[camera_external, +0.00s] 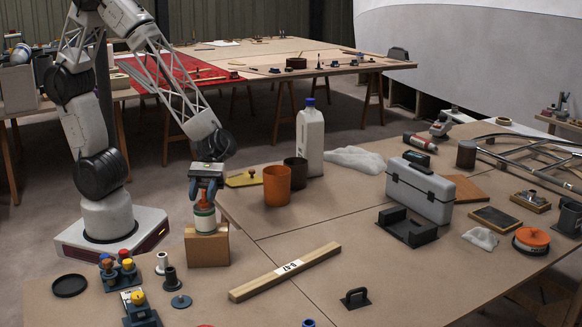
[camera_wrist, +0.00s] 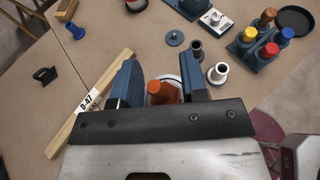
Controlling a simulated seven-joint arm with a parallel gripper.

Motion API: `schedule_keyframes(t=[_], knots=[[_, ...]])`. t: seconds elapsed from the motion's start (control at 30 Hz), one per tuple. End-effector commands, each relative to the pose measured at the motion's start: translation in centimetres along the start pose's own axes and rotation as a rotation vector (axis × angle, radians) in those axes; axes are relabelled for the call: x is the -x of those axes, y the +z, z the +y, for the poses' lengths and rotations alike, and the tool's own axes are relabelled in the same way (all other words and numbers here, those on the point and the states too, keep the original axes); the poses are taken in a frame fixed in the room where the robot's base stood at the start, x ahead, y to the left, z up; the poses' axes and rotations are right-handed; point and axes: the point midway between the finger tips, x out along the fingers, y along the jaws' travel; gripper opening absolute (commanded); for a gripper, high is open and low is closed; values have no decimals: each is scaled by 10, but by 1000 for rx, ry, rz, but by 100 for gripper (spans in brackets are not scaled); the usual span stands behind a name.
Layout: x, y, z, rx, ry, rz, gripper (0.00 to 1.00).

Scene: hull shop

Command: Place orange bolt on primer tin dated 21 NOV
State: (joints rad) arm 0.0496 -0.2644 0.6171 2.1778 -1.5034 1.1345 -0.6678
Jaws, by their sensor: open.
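My gripper (camera_external: 205,188) points down over a small white and green tin (camera_external: 205,219), which stands on a cardboard box (camera_external: 208,248). The orange bolt (camera_external: 203,203) appears upright on top of the tin. In the wrist view the bolt (camera_wrist: 161,93) lies between the two spread fingers of my gripper (camera_wrist: 160,65), with a pale rim of the tin (camera_wrist: 172,79) behind it. The fingers are open, one on each side of the bolt. I cannot read any date on the tin.
A stand with coloured bolts (camera_wrist: 262,45) and a black dish (camera_external: 70,286) lie near the box. An orange cup (camera_external: 277,186) and a white bottle (camera_external: 310,140) stand farther back. Bare table lies between box and bar.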

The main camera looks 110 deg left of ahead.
Motion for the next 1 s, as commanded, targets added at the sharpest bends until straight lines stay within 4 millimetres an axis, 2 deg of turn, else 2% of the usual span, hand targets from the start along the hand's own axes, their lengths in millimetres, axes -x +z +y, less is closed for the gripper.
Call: schedule_keyframes(t=[1.0], knots=[[100, 0, 0, -1, 1, 1, 40]])
